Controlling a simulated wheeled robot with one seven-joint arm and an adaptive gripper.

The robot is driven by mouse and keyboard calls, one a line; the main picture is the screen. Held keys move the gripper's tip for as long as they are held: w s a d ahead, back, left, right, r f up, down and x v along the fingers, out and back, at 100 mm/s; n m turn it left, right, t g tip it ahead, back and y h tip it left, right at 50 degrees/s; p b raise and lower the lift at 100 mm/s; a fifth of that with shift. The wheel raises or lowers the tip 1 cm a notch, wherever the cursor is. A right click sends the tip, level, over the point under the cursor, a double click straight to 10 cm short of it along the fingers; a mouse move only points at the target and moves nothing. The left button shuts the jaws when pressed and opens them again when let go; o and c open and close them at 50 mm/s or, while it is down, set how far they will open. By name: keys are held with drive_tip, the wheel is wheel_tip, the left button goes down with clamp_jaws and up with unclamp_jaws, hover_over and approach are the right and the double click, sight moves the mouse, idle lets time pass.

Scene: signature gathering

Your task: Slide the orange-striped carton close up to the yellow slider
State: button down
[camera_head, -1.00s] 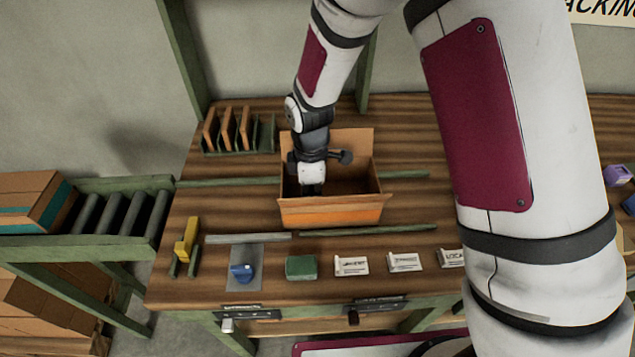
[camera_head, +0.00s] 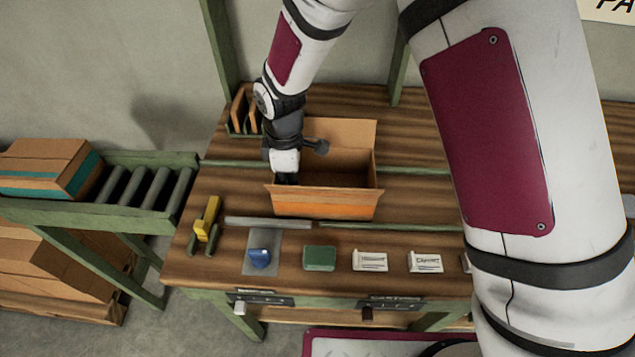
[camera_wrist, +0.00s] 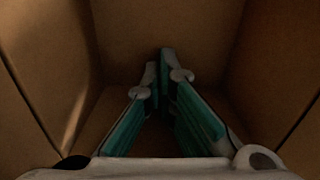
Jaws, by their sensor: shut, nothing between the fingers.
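The orange-striped carton (camera_head: 325,205) stands upright with open flaps on the wooden table, its orange band facing front. The yellow slider (camera_head: 208,218) sits on short green rails at the table's front left, left of the carton and nearer the front. A clear gap of table lies between them. My gripper (camera_head: 287,178) points down at the carton's left side, its fingers inside; my arm hides the left wall. In the wrist view, my gripper (camera_wrist: 158,65) has its green-padded fingers together, with brown carton walls (camera_wrist: 165,25) around them. Whether they touch a wall is unclear.
A green rail (camera_head: 225,164) runs behind the carton and pale strips (camera_head: 268,222) lie in front. A blue item (camera_head: 260,258), a green block (camera_head: 319,257) and white cards (camera_head: 370,260) line the front. A roller conveyor (camera_head: 140,185) stands left; a rack (camera_head: 242,115) stands back left.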

sight(239, 190)
drive_tip(key=a+b, duration=0.4)
drive_tip(key=a, duration=0.8)
drive_tip(key=shift+s+a, duration=0.1)
drive_tip(key=shift+a, duration=0.15)
drive_tip(key=shift+d, duration=0.1)
